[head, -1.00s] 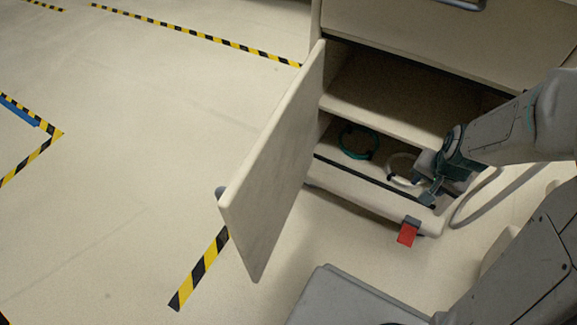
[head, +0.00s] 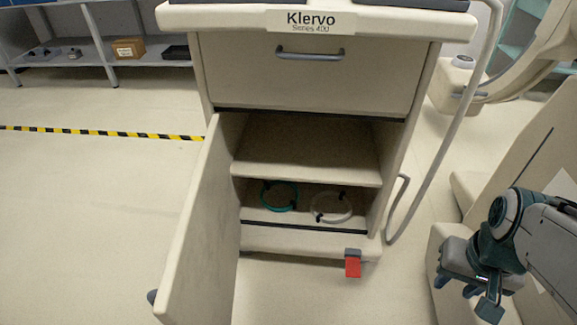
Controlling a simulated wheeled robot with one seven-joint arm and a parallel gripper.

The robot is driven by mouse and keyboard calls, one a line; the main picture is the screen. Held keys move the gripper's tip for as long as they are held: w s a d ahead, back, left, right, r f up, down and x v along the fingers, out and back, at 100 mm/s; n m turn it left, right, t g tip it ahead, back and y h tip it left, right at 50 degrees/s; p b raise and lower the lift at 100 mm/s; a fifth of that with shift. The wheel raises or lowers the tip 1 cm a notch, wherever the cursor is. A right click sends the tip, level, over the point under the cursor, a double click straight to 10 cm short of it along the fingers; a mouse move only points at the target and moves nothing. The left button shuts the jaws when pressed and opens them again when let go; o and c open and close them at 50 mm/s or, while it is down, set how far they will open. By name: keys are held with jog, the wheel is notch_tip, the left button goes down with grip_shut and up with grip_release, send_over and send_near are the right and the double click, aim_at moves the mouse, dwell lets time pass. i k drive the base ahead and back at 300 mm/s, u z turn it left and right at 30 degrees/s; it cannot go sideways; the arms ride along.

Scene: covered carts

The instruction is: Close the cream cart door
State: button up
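The cream cart door (head: 198,235) stands wide open, swung out toward me from the left side of the cart (head: 240,75). Its inner face shows, and a bit of its dark handle (head: 152,297) pokes out past its outer lower edge. The open compartment has a middle shelf (head: 305,150). My gripper (head: 478,300) is at the lower right, clear of the cart and well away from the door. Its fingers point down and look apart, with nothing seen between them.
A green cable coil (head: 279,196) and a white one (head: 331,207) lie in the lower compartment. A red tag (head: 353,267) is at the cart's bottom front. A closed drawer (head: 310,80) is above. Grey tubing (head: 440,150) runs down the cart's right side. Floor at left is clear.

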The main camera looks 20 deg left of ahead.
aim_at(197, 286)
jog(key=z, duration=1.55)
jog(key=k, duration=1.5)
jog(key=u, duration=2.25)
jog(key=k, duration=0.2)
jog(key=z, duration=0.65)
